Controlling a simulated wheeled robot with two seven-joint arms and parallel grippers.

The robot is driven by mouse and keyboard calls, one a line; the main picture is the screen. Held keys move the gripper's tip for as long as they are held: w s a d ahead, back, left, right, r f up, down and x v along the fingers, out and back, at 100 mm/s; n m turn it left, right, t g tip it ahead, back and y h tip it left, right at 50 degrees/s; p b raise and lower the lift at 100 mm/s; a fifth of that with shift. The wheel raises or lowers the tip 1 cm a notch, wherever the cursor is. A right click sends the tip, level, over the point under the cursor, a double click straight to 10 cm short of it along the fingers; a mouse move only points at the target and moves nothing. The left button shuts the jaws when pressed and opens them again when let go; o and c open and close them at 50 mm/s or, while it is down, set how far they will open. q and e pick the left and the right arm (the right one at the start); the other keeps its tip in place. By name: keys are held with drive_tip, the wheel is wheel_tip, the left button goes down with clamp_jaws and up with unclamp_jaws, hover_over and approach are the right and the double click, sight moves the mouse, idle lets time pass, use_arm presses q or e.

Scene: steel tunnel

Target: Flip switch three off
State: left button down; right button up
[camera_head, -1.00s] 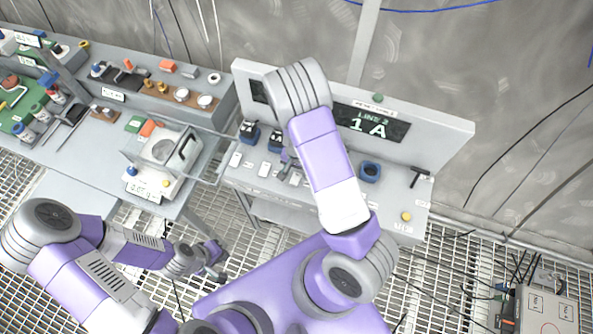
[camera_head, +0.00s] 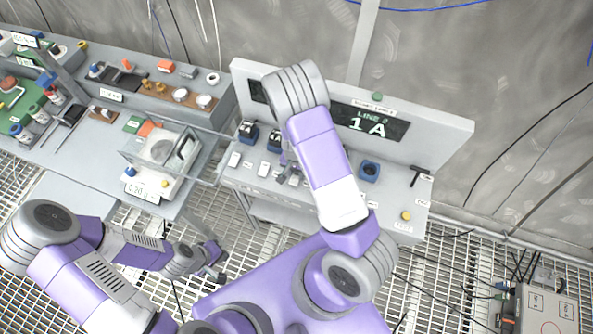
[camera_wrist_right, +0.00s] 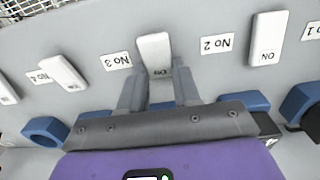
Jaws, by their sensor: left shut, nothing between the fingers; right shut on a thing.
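The white rocker switch (camera_wrist_right: 154,52) beside the label No 3 (camera_wrist_right: 115,62) is on the grey panel, upside down in the right wrist view. Letters that look like ON show at its end nearest my gripper. In the head view the right gripper (camera_head: 288,164) is at the panel, partly hidden by my forearm. My left gripper (camera_head: 217,274) is shut and empty, low over the floor grating, away from the panel.
Blue rings (camera_wrist_right: 45,130) stand along the panel. The console's display (camera_head: 370,122) reads LINE 2, 1 A. A bench with a glass-covered scale (camera_head: 160,155) stands at the left.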

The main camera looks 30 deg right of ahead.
sight(292, 185)
drive_tip(key=t+h, duration=0.1)
drive_tip(key=t+h+b, duration=0.1)
drive_tip(key=shift+s+a+r+h, duration=0.1)
drive_tip(key=shift+s+a+h, duration=0.2)
drive_tip(key=shift+s+a, duration=0.1)
drive_tip(key=shift+r+t+h, duration=0.1)
drive_tip(key=shift+t+h, duration=0.3)
drive_tip(key=o, duration=1.1)
drive_tip(key=shift+c, duration=0.2)
drive_tip(key=shift+r, duration=0.1)
drive_tip(key=p+v, duration=0.2)
drive_tip(key=v, duration=0.5)
drive_tip(key=shift+a+r, duration=0.1)
drive_tip(key=shift+r, duration=0.15)
